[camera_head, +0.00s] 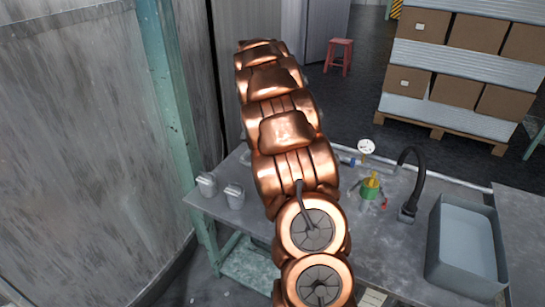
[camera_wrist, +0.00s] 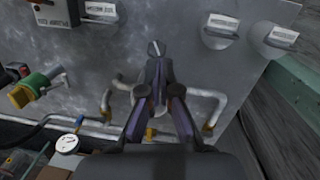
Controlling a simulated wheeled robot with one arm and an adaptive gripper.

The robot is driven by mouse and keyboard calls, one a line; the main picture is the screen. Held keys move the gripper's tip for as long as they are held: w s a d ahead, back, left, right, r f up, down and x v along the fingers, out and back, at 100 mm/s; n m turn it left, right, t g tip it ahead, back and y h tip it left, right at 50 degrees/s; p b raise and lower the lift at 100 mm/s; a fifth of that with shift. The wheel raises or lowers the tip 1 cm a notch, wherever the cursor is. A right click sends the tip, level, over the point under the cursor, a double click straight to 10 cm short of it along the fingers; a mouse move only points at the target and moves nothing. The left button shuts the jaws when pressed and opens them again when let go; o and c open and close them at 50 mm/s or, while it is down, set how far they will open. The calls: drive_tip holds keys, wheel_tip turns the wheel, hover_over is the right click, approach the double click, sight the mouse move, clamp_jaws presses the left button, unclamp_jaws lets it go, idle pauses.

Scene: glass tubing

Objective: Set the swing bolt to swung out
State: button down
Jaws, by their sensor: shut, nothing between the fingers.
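My gripper (camera_wrist: 156,52) shows in the wrist view, with its dark fingers together at the tips and nothing visible between them. It is over the grey worktop, in front of a section of pale bent tubing (camera_wrist: 205,95). I cannot clearly make out the swing bolt; the fingers cover part of the tubing and whatever lies behind them. A green and yellow fitting (camera_wrist: 36,88) is to the left of the gripper, apart from it; it also shows in the head view (camera_head: 370,189). In the head view my copper arm hides the gripper and the worktop behind it.
A green post (camera_head: 165,100) rises at the left. Pipework runs beside the gripper.

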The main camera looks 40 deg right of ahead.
drive_tip(key=w+d+r+m+p, duration=0.2)
drive_tip(key=d+r+p, duration=0.15)
drive_tip(key=d, duration=0.45)
drive_tip(key=shift+t, duration=0.4)
drive_tip(key=f+p, duration=0.1)
drive_tip(key=f, duration=0.3)
drive_tip(key=a+f+p, duration=0.1)
drive_tip(key=f, duration=0.2)
drive_tip(key=s+f+p, duration=0.1)
drive_tip(key=f+p, duration=0.1)
drive_tip(key=f, duration=0.2)
drive_tip(key=shift+s+a+f, duration=0.1)
drive_tip(key=shift+a+f, duration=0.15)
drive_tip(key=shift+f, duration=0.1)
drive_tip(key=shift+s+a+f+p, duration=0.2)
drive_tip(key=shift+a+f+p, duration=0.15)
drive_tip(key=shift+a+f, duration=0.45)
drive_tip(key=shift+s, duration=0.1)
